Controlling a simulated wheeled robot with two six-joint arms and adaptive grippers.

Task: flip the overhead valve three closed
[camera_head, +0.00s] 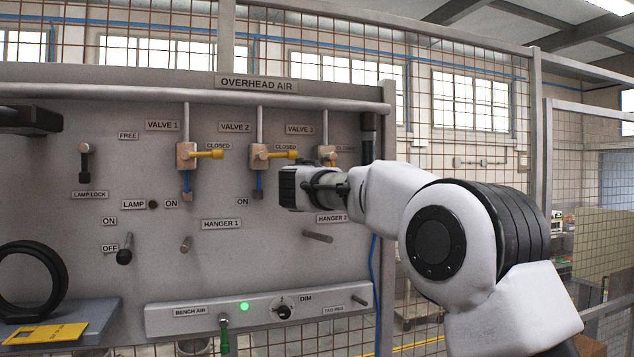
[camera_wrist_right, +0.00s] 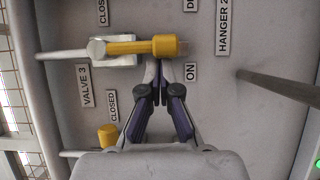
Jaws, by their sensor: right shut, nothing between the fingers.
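Valve three is at the right of the overhead air panel (camera_head: 150,240), mostly hidden behind my right gripper (camera_head: 297,188) in the head view. The right wrist view shows its pale body (camera_wrist_right: 112,50) and its yellow handle (camera_wrist_right: 145,47) plainly. The handle lies in line with the pipe, pointing away from it on the ON side; its CLOSED label (camera_wrist_right: 103,12) is off to the side. My right gripper (camera_wrist_right: 163,68) is shut and empty. Its fingertips are beside the handle's end, on the ON label side; whether they touch cannot be told. My left gripper is out of view.
Valve one (camera_head: 187,156) and valve two (camera_head: 262,156) have yellow handles turned sideways to CLOSED. A hanger peg (camera_head: 317,236) sticks out below my right gripper and also shows in the wrist view (camera_wrist_right: 275,88). A bench air box (camera_head: 180,318) juts out lower down.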

